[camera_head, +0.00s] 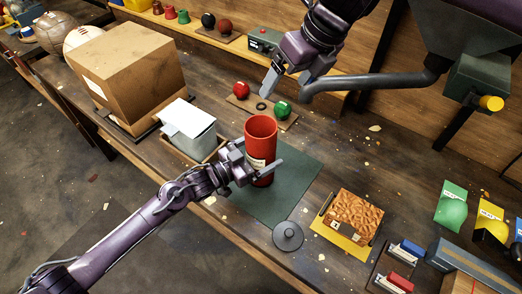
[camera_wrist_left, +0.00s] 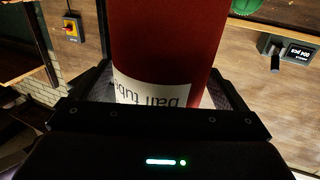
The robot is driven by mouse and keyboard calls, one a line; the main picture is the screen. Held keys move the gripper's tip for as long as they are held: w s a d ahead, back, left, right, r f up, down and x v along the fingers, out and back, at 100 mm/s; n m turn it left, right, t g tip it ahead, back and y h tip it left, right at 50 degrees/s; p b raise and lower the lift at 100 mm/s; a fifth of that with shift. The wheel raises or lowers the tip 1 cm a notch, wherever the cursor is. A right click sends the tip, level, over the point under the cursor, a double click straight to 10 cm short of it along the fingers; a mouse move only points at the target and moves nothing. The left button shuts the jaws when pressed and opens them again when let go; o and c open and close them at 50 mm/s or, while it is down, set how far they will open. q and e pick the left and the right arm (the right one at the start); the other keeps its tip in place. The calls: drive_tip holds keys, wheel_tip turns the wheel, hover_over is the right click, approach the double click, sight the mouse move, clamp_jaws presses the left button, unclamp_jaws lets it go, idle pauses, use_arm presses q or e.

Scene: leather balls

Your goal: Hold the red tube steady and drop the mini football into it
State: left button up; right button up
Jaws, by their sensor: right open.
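The red tube (camera_head: 261,134) stands upright on a dark green mat (camera_head: 296,160), its open top facing up. No ball shows inside its visible mouth. My left gripper (camera_head: 258,168) is closed around the tube's middle, a finger on either side. In the left wrist view, the tube (camera_wrist_left: 165,40) with its white label fills the space between the fingers. My right gripper (camera_head: 286,86) is open and empty, above a small wooden stand. The stand (camera_head: 251,108) carries a red ball (camera_head: 241,89), a green ball (camera_head: 283,109) and an empty black ring (camera_head: 262,106). I cannot pick out the mini football.
A cardboard box (camera_head: 125,65) and white box (camera_head: 187,125) stand left of the tube. A grey pipe (camera_head: 375,82) crosses behind.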

use_arm(q)
drive_tip(key=v, duration=1.2)
